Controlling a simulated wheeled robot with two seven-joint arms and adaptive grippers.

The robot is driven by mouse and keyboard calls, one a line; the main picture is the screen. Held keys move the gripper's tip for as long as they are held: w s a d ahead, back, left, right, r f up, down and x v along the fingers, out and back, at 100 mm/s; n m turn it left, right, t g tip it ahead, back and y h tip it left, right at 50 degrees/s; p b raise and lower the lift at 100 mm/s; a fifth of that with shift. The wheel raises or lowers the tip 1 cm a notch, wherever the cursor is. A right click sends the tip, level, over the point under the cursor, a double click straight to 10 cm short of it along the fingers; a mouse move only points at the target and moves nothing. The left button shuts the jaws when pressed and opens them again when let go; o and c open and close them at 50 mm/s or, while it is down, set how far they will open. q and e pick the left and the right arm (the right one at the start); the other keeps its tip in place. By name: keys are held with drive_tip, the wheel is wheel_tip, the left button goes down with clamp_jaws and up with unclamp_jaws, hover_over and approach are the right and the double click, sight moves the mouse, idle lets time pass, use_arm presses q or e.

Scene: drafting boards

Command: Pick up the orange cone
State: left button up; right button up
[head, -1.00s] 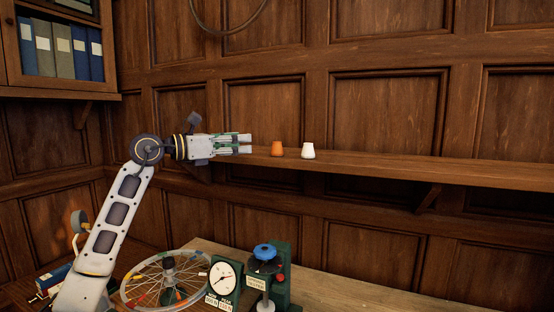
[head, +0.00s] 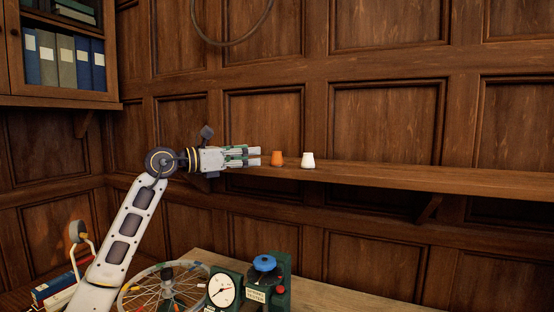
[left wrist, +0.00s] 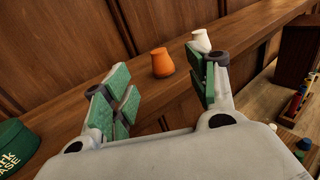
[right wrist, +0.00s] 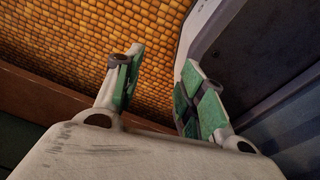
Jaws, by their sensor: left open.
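The orange cone (head: 277,158) stands on the wall shelf, a small blunt-topped piece. It also shows in the left wrist view (left wrist: 162,63), ahead of and between my left fingers. My left gripper (head: 258,156) is open and empty at shelf height, just left of the cone, its fingers pointing right toward it. In the left wrist view the fingers (left wrist: 165,90) have green pads and stand wide apart. My right gripper (right wrist: 158,95) shows only in its own wrist view, with its fingers apart and nothing between them.
A white cone (head: 308,160) stands on the shelf (head: 420,178) just right of the orange one. The shelf is bare further right. Below are a spoked wheel (head: 165,290), a dial gauge (head: 222,290) and a green device with a blue knob (head: 264,263).

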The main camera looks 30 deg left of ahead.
sight(274, 153)
use_arm(q)
drive_tip(key=p+x, duration=0.1)
drive_tip(key=x, duration=0.4)
drive_tip(key=shift+r, duration=0.1)
drive_tip(key=shift+w+d, duration=0.2)
drive_tip(key=shift+w, duration=0.15)
use_arm(e)
drive_tip(key=shift+s+a+r, duration=0.25)
drive_tip(key=shift+a+r, duration=0.15)
drive_tip(key=shift+a, duration=0.2)
drive_tip(key=shift+s+a+r, duration=0.25)
drive_tip(key=shift+a+r, duration=0.15)
drive_tip(key=shift+a, duration=0.2)
drive_tip(key=shift+r, duration=0.1)
